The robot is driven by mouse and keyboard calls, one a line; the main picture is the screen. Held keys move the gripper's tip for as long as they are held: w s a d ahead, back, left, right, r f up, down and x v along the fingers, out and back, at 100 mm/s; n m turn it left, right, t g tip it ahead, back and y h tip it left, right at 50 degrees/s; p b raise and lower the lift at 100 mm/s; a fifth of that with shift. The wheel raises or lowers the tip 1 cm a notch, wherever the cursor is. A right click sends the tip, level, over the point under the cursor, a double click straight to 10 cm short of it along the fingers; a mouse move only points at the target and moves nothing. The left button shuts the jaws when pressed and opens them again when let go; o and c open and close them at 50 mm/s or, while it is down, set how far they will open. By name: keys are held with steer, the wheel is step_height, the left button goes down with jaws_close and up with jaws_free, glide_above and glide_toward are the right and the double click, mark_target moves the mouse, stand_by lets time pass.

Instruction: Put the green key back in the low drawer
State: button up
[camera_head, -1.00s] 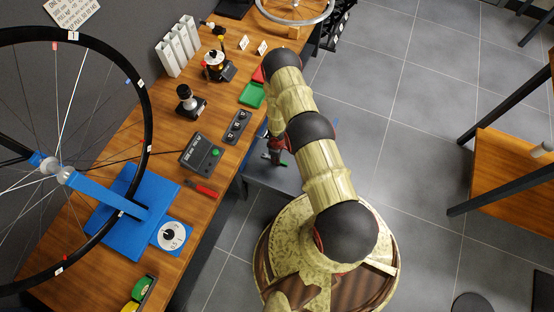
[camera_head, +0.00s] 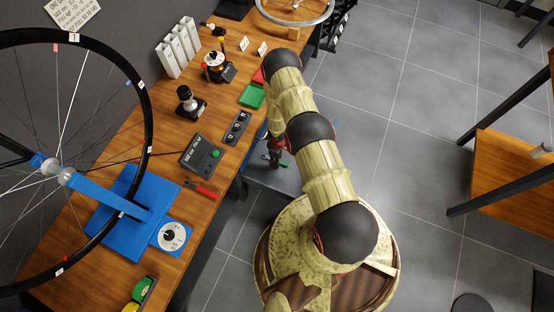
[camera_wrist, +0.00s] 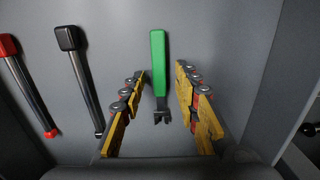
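The green key (camera_wrist: 158,62) has a green handle and a dark, notched end. In the wrist view it lies between the two yellow fingers of my gripper (camera_wrist: 161,84), with a visible gap on each side. My gripper is open around it. The key appears to lie on the grey floor of the low drawer (camera_wrist: 215,30). In the head view the open drawer (camera_head: 268,178) shows below the bench edge, with my gripper (camera_head: 274,158) over it. A small green bit of the key (camera_head: 284,165) shows beside the gripper there.
A black-handled tool (camera_wrist: 80,70) and a red-handled tool (camera_wrist: 28,85) lie left of the key in the drawer. The drawer wall (camera_wrist: 262,75) stands close on the right. The wooden bench (camera_head: 215,135) above carries a green tray (camera_head: 252,95), a control box (camera_head: 201,155) and a wheel stand.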

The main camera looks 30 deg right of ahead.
step_height(320, 180, up, 8)
steer(key=p, duration=0.5)
steer(key=shift+f+p, duration=0.2)
steer(key=shift+p, duration=0.1)
step_height(320, 180, up, 4)
steer(key=p, duration=0.5)
